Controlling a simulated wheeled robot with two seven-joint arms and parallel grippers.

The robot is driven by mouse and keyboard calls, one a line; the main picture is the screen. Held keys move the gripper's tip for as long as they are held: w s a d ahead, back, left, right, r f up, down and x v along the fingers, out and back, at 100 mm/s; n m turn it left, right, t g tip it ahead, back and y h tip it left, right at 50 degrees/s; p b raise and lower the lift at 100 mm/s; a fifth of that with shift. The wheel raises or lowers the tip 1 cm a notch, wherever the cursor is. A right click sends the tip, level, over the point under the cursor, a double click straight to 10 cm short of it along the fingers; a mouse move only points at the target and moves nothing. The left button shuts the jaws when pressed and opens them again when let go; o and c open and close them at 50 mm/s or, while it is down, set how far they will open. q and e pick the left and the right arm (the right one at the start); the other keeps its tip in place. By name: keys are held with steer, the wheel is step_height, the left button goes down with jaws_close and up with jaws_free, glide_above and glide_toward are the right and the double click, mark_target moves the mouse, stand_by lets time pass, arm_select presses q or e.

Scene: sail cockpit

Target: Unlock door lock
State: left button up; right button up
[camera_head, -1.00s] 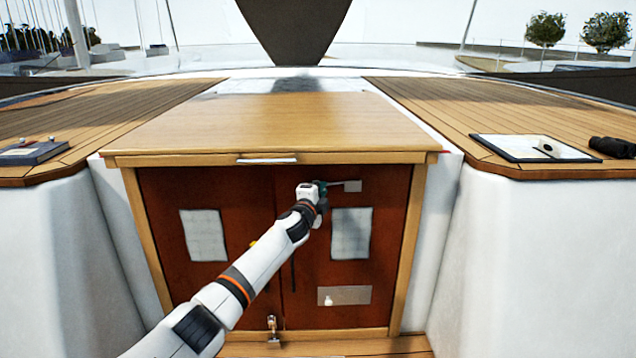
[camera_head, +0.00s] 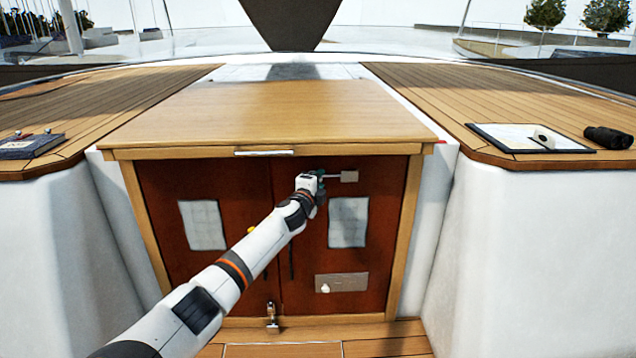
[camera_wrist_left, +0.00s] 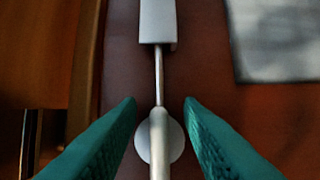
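The red-brown double door (camera_head: 235,275) is closed under the wooden top. Its lock is a light grey plate (camera_head: 349,176) with a thin metal rod, high on the right-hand door leaf. In the left wrist view the lock's pale plate (camera_wrist_left: 157,22) is at the top, and the metal rod (camera_wrist_left: 158,85) runs down from it past a round pale disc (camera_wrist_left: 144,140). My left gripper (camera_head: 318,180) is at the rod's left end. In the left wrist view its green fingers (camera_wrist_left: 160,103) are open on either side of the rod, with visible gaps. My right gripper is not in view.
A metal panel (camera_head: 342,282) with a white knob is low on the right leaf. A small metal fitting (camera_head: 272,320) is at the door's foot.

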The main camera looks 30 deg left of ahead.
arm_select(q)
steer(key=s+d+b, duration=0.1)
steer(key=s+d, duration=0.1)
steer(key=s, duration=1)
steer(key=shift+w, duration=0.1)
stand_by(0.5)
